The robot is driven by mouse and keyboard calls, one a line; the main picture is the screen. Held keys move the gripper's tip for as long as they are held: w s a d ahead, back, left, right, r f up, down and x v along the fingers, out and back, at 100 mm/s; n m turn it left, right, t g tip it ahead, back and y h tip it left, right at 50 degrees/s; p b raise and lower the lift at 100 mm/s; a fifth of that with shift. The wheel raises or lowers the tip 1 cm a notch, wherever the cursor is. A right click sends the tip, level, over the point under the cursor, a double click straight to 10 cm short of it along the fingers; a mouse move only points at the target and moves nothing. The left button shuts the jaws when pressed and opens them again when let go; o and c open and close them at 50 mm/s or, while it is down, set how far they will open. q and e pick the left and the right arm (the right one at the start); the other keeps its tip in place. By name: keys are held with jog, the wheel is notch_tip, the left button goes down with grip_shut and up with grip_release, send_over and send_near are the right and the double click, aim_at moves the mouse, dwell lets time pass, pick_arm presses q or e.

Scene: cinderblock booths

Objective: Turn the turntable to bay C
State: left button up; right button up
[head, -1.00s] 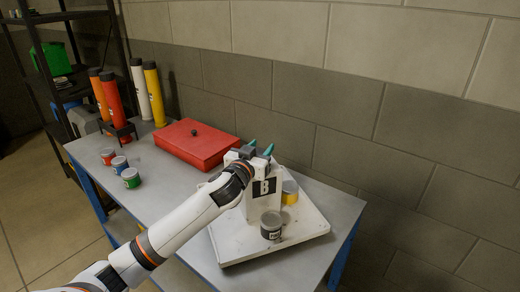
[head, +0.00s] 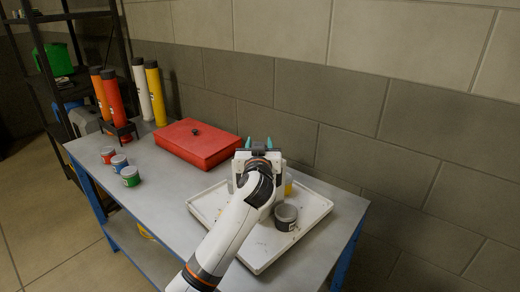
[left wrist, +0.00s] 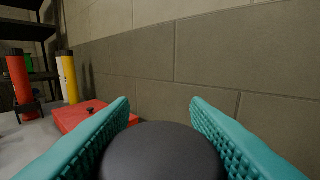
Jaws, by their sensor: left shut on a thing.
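The turntable (head: 312,213) is a white square tray with a raised rim on the grey bench, with an upright white divider on it mostly hidden behind my arm. A dark grey can (head: 286,217) stands on the tray at the right of my arm. A yellow can (head: 288,188) shows partly behind the divider. My left gripper (head: 258,143) is over the top of the divider, its teal fingers pointing to the wall. In the left wrist view it is shut on a round black knob (left wrist: 162,152), between the fingers. No bay letter is readable now. My right gripper is not in view.
A red box (head: 196,144) with a black knob lies behind the turntable to the left. Several coloured tubes (head: 112,94) stand in a rack at the back left. Red, blue and green cans (head: 130,176) stand along the bench's left edge. The cinderblock wall is close behind.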

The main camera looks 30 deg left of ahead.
pick_arm(q)
jog(key=shift+n+g+y+b, duration=0.6)
jog(key=shift+n+y, duration=0.1)
jog(key=shift+y, duration=0.2)
jog(key=shift+a, duration=0.1)
jog(key=o, duration=1.4)
jog(key=shift+c, duration=0.2)
jog(key=shift+s, duration=0.15)
jog(key=b+v, duration=0.1)
jog(key=v, duration=1.1)
jog(key=shift+b, duration=0.3)
